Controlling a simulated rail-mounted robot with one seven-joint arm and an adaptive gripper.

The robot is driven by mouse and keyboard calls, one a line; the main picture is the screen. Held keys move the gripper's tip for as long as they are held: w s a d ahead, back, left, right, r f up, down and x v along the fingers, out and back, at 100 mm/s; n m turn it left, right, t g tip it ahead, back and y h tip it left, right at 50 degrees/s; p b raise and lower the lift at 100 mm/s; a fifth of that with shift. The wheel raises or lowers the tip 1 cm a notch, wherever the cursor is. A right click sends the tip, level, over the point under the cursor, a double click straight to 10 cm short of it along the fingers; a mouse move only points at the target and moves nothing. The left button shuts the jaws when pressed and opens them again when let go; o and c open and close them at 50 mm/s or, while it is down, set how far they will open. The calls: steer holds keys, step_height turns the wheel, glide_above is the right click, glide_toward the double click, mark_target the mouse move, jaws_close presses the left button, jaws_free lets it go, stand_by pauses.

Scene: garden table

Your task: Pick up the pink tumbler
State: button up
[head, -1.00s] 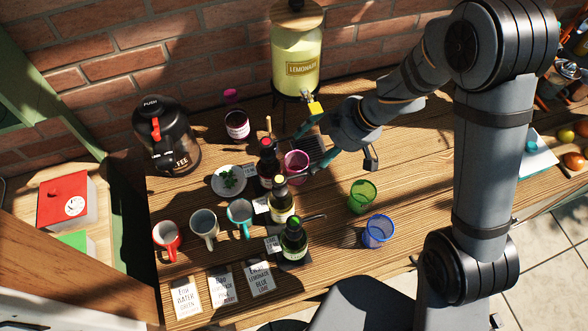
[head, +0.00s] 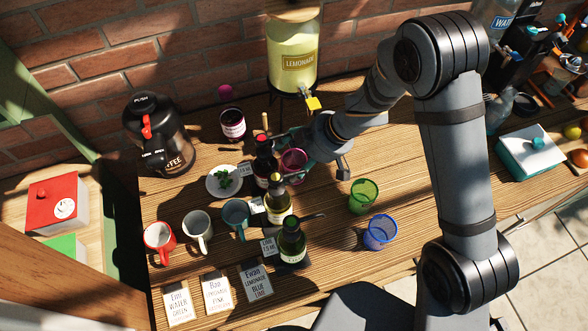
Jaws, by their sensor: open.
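The pink tumbler (head: 293,164) stands on the wooden table just right of the dark red-labelled bottle. My gripper (head: 294,157) reaches in from the right at the tumbler. Its teal fingers are open, one showing behind the tumbler and one in front, so the tumbler appears to be between them. Whether the fingers touch it I cannot tell. The tumbler's lower part is partly hidden by the near finger and bottles.
Bottles (head: 277,203) stand close left of the tumbler. The lemonade dispenser (head: 294,60) is behind it. A green tumbler (head: 363,197) and a blue tumbler (head: 380,232) stand to the right. A plate of mint (head: 213,184) and several mugs (head: 197,228) are left.

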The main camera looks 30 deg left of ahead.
steer(key=shift+c, duration=0.5)
steer(key=c, duration=1.1)
steer(key=shift+r, duration=0.1)
